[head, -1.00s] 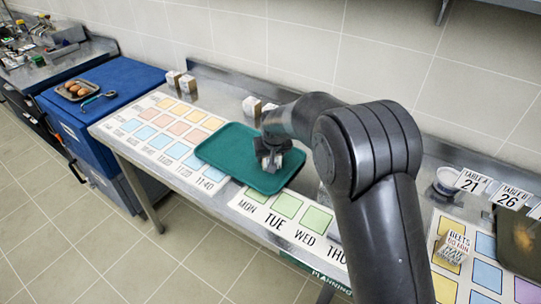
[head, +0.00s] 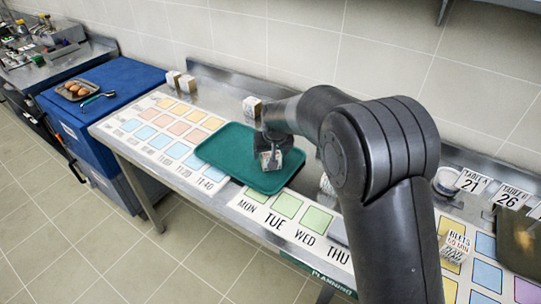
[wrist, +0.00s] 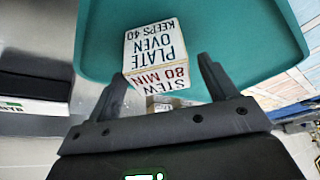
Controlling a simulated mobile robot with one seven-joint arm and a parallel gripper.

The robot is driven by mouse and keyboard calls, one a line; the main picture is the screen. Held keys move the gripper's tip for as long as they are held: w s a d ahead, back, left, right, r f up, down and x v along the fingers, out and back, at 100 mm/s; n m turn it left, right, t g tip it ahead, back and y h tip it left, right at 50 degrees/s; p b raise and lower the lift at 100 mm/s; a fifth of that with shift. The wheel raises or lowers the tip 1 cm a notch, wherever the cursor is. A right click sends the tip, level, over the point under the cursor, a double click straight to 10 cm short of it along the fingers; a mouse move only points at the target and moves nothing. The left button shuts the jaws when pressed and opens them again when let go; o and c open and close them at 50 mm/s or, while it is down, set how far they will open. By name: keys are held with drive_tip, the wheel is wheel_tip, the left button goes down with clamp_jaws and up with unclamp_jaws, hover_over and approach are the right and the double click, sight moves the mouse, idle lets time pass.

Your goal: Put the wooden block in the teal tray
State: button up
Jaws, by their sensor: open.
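A wooden block with white lettered labels (head: 270,160) rests on the teal tray (head: 218,150), toward its right part. In the wrist view the block (wrist: 152,50) shows labels reading "PLATE OVEN KEEPS 40" and "STEW 80 MIN". My gripper (head: 271,150) is over the tray at the block. In the wrist view my gripper (wrist: 161,70) is open, with one finger on each side of the block's near part and gaps visible. The tray (wrist: 235,40) lies beneath the block. Whether the block's underside sits fully flat is hidden.
Similar labelled blocks stand by the wall: a pair (head: 180,80) at the left and one (head: 251,106) behind the tray. Another block (head: 454,246) is at the right. A weekday card (head: 285,215) lies in front. A blue cabinet (head: 105,110) bears a tray of eggs.

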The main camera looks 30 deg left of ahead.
drive_tip(key=v, duration=0.9)
drive_tip(key=shift+d+r, duration=0.1)
drive_tip(key=shift+r, duration=0.05)
drive_tip(key=s+d+r+m, duration=0.1)
drive_tip(key=d+r, duration=0.3)
drive_tip(key=d, duration=0.6)
drive_tip(key=d+r+m+t+h, duration=0.15)
drive_tip(key=d+r, duration=0.25)
drive_tip(key=d, duration=0.6)
drive_tip(key=s+d+r+m+y, duration=0.15)
drive_tip(key=d+r, duration=0.25)
drive_tip(key=d, duration=0.5)
drive_tip(key=s+d+f+m+h, duration=0.1)
drive_tip(key=s+d+m+h, duration=0.2)
drive_tip(key=s+d, duration=1.4)
drive_tip(key=d+m+t, duration=0.1)
drive_tip(key=d+m, duration=0.1)
drive_tip(key=d, duration=0.2)
drive_tip(key=shift+s+f, duration=0.3)
drive_tip(key=shift+d, duration=0.1)
